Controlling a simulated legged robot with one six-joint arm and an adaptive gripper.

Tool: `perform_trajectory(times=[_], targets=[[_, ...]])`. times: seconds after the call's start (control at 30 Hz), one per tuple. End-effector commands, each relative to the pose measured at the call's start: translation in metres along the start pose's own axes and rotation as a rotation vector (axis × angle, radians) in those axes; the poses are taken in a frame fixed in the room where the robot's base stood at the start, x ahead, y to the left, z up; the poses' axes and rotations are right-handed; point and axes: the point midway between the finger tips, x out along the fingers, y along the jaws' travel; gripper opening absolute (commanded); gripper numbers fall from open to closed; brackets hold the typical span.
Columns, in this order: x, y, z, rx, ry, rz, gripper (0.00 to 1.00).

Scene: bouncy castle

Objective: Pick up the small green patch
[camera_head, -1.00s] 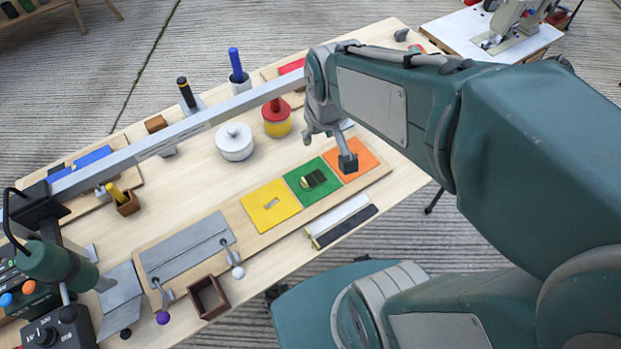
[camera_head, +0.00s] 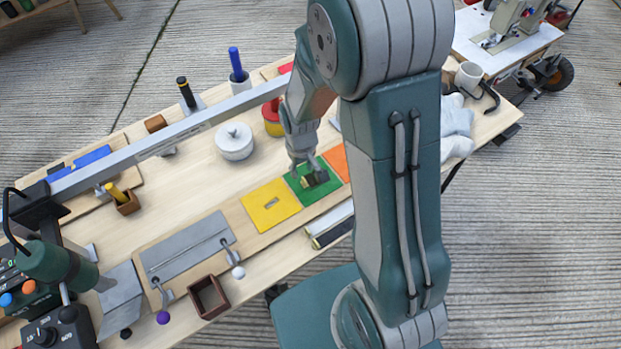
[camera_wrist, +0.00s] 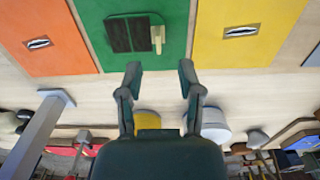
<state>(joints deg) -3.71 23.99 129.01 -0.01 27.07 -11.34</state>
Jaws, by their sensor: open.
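A green square panel (camera_head: 322,195) lies on the wooden board between a yellow and an orange one. On it sits a small, very dark patch (camera_wrist: 130,35) in two parts, with a cream-yellow tab (camera_wrist: 157,38) beside it. Whether the patch is green I cannot tell. My gripper (camera_head: 308,173) is over the green panel in the head view and partly covers the patch. In the wrist view my gripper (camera_wrist: 160,73) is open, its two fingers apart with nothing between them. The fingertips appear at the panel's near edge; their height above it is unclear.
The yellow panel (camera_head: 270,205) and orange panel (camera_head: 337,161) flank the green one. A white lidded pot (camera_head: 234,142) and a red-and-yellow pot (camera_head: 272,120) stand behind. A long grey bar (camera_head: 180,130) crosses above the table. A brown open box (camera_head: 208,297) stands at the front edge.

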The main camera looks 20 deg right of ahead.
Motion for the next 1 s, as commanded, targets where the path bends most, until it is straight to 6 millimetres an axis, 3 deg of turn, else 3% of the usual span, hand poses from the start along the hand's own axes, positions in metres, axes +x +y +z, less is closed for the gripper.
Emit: perform_trajectory(times=[0.33, 0.63, 0.67, 0.7, 0.77, 0.8, 1.0], targets=[[0.047, 0.001, -0.001, 0.001, -0.002, -0.001, 0.47], [0.052, 0.001, -0.001, 0.001, 0.002, 0.000, 0.47], [0.052, 0.001, -0.001, 0.001, 0.002, 0.000, 0.43], [0.052, 0.001, -0.001, 0.001, 0.002, 0.000, 0.25], [0.052, 0.001, -0.001, 0.001, 0.002, 0.000, 0.04], [0.052, 0.001, -0.001, 0.001, 0.002, 0.000, 0.00], [0.052, 0.001, -0.001, 0.001, 0.000, 0.000, 0.00]])
